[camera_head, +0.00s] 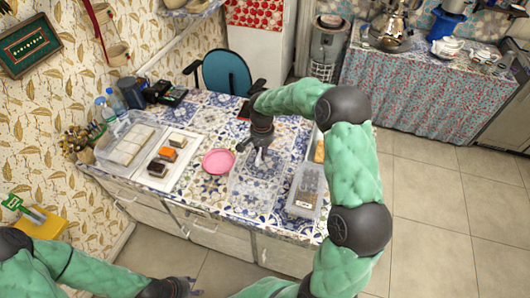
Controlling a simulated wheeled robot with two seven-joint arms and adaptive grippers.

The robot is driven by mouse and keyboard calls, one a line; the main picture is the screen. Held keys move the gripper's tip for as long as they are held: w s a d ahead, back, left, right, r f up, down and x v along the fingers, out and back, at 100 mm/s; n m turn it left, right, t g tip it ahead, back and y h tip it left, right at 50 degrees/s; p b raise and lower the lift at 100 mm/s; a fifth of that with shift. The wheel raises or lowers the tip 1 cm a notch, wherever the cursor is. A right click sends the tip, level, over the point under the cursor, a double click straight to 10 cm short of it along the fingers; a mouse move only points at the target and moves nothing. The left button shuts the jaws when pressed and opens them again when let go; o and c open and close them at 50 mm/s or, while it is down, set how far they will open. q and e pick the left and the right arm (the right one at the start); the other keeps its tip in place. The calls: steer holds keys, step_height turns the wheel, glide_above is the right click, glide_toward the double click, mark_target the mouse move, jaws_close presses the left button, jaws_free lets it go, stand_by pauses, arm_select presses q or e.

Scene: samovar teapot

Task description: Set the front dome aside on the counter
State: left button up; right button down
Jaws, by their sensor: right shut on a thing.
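My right gripper (258,157) is over the patterned counter (215,190), right of the pink plate. It is shut on a clear, see-through cover (252,190), which I take to be the front dome. The cover shows only as a pale, box-like shape over the tiles, and I cannot tell whether it touches the counter. My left gripper (188,289) is low at the bottom edge, away from the counter top; its fingers are too small and dark to read.
A white tray (187,158) holds small dark, orange and brown blocks. A clear box (124,143) stands left of it, and the pink plate (218,161) right of it. Another clear box (305,190) stands near the right edge. A blue chair (227,72) is behind.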

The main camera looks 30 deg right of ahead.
steer(key=shift+w+a+f, duration=0.1)
steer(key=shift+f, duration=0.4)
steer(key=shift+f+b, duration=2.75)
steer(key=shift+f, duration=1.4)
steer(key=c, duration=1.1)
jaws_free()
step_height(320, 180, up, 12)
steer(key=shift+r, duration=0.1)
